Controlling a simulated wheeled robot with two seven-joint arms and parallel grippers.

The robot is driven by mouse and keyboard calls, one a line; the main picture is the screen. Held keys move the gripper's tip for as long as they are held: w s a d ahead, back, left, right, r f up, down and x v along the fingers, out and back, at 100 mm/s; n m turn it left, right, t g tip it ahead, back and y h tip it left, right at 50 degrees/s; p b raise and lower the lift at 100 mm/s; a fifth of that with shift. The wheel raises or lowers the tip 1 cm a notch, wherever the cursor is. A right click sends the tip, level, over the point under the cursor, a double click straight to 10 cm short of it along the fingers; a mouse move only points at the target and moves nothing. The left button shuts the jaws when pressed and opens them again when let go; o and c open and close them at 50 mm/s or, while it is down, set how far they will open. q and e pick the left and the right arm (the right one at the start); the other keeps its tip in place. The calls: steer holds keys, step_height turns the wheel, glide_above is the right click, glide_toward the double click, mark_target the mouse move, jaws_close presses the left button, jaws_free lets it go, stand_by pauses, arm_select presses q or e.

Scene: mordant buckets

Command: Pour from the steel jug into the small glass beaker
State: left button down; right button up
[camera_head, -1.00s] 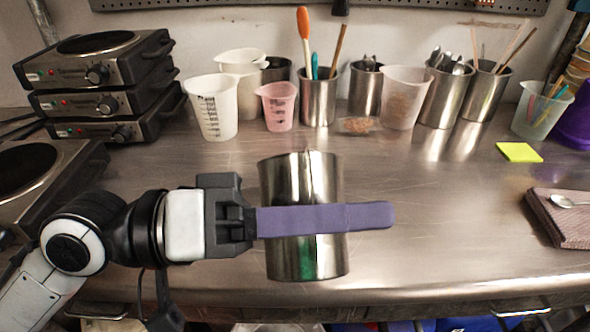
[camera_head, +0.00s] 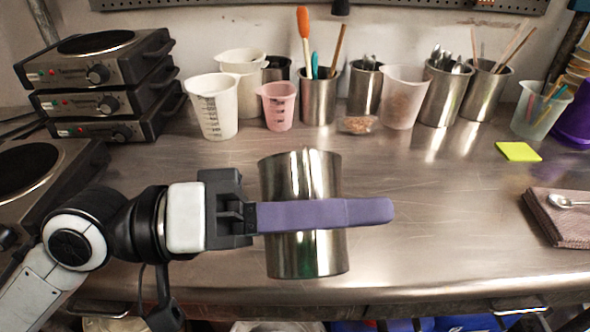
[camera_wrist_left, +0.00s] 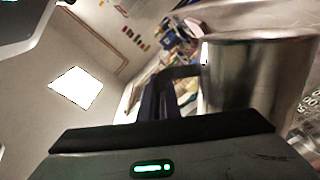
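The steel jug (camera_head: 300,180) is a shiny cylinder at mid-picture in the head view, above the front of the steel bench. Its side faces me and its opening does not show, so its mouth seems tipped away. My left gripper (camera_head: 370,212) lies across it, with purple fingers close together. In the left wrist view the jug (camera_wrist_left: 255,80) stands right of the fingers (camera_wrist_left: 157,98), with a dark handle-like part between. The fingers appear shut on the jug's handle, though the contact is partly hidden. I cannot make out the small glass beaker. My right gripper is not in view.
Plastic measuring cups (camera_head: 213,108), a pink cup (camera_head: 278,106) and steel pots of tools (camera_head: 318,97) line the back. Stacked hot plates (camera_head: 100,85) stand at the left. A yellow note (camera_head: 518,152) and folded cloth (camera_head: 565,215) lie at the right.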

arm_select(q)
steer(key=shift+w+r+n+p, duration=0.25)
steer(key=shift+r+n+p, duration=0.15)
steer(key=shift+r+p, duration=0.2)
stand_by(1.6)
